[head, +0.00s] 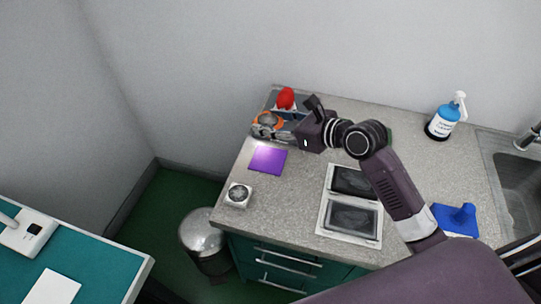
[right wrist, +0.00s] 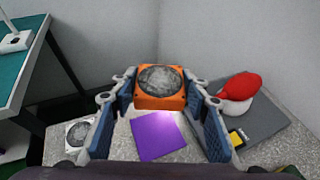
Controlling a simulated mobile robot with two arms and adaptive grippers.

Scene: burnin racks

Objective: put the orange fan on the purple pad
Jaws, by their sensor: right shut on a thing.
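The orange fan (head: 267,121) has a round grey face. It is held between the fingertips of my right gripper (head: 273,125), and in the right wrist view the fan (right wrist: 160,88) sits between both blue-grey fingers. It looks raised above the counter, though its exact height is hard to tell. The purple pad (head: 268,160) lies flat and bare near the counter's left edge. In the head view it is just below the fan; it also shows between the fingers in the right wrist view (right wrist: 158,136). My left gripper is not in view.
A white fan (head: 238,195) stands near the counter's left front edge. A grey mat (right wrist: 262,118) bears a red-topped object (head: 286,98) behind the pad.

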